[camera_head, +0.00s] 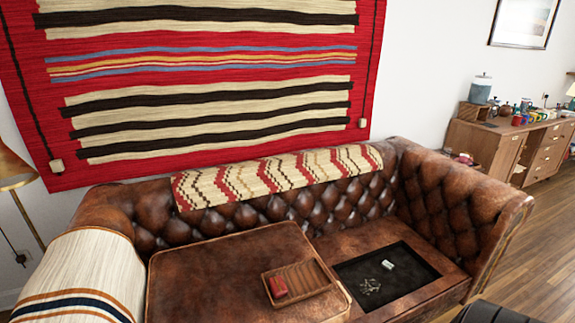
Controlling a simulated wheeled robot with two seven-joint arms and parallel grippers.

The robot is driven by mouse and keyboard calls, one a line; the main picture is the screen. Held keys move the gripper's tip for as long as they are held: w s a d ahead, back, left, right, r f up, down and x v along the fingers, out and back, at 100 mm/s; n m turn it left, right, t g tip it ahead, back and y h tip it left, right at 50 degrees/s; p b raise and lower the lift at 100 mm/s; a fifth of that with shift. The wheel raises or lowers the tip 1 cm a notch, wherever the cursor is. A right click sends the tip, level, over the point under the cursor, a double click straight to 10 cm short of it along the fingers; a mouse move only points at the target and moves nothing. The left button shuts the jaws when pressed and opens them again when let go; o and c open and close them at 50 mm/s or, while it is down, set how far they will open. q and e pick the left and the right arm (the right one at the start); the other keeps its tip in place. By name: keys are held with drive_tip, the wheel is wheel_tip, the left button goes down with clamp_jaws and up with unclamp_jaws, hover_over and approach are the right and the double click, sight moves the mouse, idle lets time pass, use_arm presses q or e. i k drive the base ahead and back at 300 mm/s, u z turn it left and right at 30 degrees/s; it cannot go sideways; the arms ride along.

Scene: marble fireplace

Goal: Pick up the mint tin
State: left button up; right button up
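No thing in view can be clearly read as the mint tin. A small red box-like item (278,287) lies at the left end of a brown wooden tray (318,277) on the left sofa cushion. A small white or silvery box-like item (388,265) lies in a black tray (417,263) on the right seat. Either could be the tin; the labels are too small to read. Neither of my grippers is in view.
The brown leather sofa (470,205) has a raised back and arms. Small metallic bits (370,286) lie in the black tray. A striped throw (85,275) covers the left arm. A wooden sideboard (490,145) with several items stands at the right; wooden floor is clear before it.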

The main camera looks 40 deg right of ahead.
sight(386, 265)
drive_tip(key=z, duration=3.45)
drive_tip(key=i, duration=2.9)
drive_tip(key=u, duration=2.45)
